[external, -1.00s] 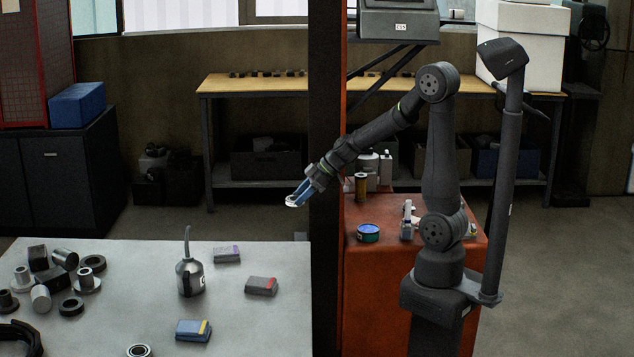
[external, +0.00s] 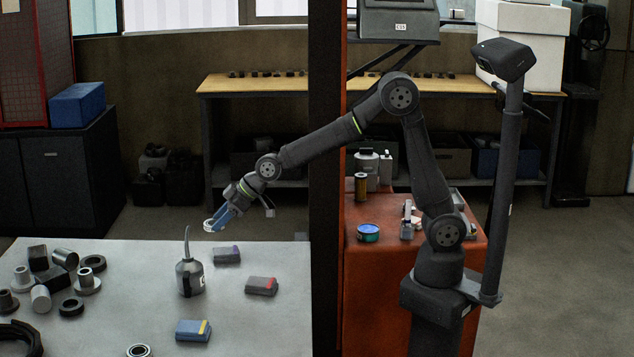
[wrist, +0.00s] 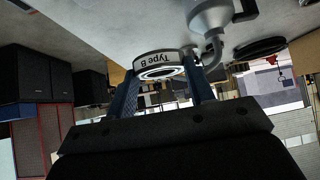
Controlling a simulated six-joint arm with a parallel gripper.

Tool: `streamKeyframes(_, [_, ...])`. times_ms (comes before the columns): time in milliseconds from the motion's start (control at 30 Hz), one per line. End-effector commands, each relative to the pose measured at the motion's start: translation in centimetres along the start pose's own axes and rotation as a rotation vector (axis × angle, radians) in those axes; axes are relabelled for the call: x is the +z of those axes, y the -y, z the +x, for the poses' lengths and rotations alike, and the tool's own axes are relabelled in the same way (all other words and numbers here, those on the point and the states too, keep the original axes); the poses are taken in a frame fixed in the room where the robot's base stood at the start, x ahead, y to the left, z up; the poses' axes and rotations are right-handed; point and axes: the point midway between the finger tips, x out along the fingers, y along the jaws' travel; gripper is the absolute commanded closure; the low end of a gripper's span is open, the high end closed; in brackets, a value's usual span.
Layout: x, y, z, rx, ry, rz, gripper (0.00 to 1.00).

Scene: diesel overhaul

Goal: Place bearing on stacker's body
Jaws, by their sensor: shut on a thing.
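My gripper (external: 217,218) is shut on a pale ring-shaped bearing (external: 209,225) and holds it in the air over the far edge of the grey table. In the wrist view the bearing (wrist: 157,60) sits between my two blue fingers, and its white band reads "Type B". The orange-red body (external: 365,285), which looks like the stacker's body, stands right of the dark post, well away from my gripper. Another ring (external: 138,351) lies at the table's front edge; I cannot tell if it is a bearing.
An oil can (external: 189,276) with an upright spout stands on the grey table (external: 260,330) near my gripper. Several small boxes and metal parts lie around it. A dark post (external: 325,170) rises between table and orange body.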

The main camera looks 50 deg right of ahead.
Motion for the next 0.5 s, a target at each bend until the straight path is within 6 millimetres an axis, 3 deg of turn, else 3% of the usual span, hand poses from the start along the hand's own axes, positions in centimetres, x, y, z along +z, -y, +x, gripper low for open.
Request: streamKeyframes(500, [-5.2, 11.3, 3.3, 0.006, -0.003, 0.006, 0.85])
